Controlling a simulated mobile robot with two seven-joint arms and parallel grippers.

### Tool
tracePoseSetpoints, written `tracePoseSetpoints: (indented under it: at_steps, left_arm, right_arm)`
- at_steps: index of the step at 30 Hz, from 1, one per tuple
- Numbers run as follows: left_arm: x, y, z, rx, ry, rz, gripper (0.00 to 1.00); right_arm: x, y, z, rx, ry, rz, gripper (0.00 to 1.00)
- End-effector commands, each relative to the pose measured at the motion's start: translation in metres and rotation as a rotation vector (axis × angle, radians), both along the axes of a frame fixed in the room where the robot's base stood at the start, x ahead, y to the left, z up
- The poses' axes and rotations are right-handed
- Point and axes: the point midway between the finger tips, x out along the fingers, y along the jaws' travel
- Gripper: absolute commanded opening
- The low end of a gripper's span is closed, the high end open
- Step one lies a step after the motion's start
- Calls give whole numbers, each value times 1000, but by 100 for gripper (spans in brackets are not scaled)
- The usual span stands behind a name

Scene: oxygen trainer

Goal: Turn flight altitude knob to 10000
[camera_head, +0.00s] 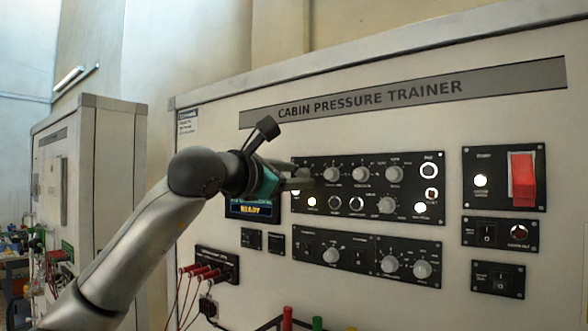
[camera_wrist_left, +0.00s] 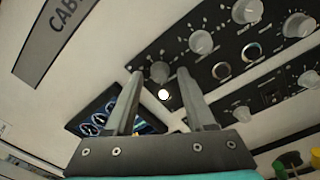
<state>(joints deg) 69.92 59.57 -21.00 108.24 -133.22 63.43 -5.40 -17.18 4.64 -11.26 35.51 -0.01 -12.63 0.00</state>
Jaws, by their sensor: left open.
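The upper black control panel (camera_head: 405,170) carries a row of grey knobs; their small labels are too small to read, so I cannot tell by text which is flight altitude. My left gripper (camera_head: 304,178) is at the panel's left end, in front of its leftmost knob, which it largely hides in the head view. In the left wrist view, this grey knob (camera_wrist_left: 160,72) shows between the tips of my open left gripper (camera_wrist_left: 158,76). Clear gaps show on both sides of the knob, and I cannot tell whether the fingers reach around it. My right gripper is out of view.
A lit white lamp (camera_wrist_left: 163,94) sits just below that knob. More knobs (camera_head: 331,174) lie close to the right. A red switch (camera_head: 522,178) is farther right, and red cables (camera_head: 205,273) hang below.

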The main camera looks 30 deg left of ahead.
Motion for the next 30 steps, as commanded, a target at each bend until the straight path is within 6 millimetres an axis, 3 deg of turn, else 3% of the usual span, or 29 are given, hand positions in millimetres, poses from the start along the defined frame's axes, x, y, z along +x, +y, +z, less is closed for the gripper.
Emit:
tracePoseSetpoints:
  at_steps: [8,22,30]
  left_arm:
    - [1,0,0,0,1,-1,53]
    - [1,0,0,0,0,-1,0]
    - [1,0,0,0,0,-1,0]
  right_arm:
    - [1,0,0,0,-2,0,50]
    - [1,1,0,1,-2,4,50]
    - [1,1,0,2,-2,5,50]
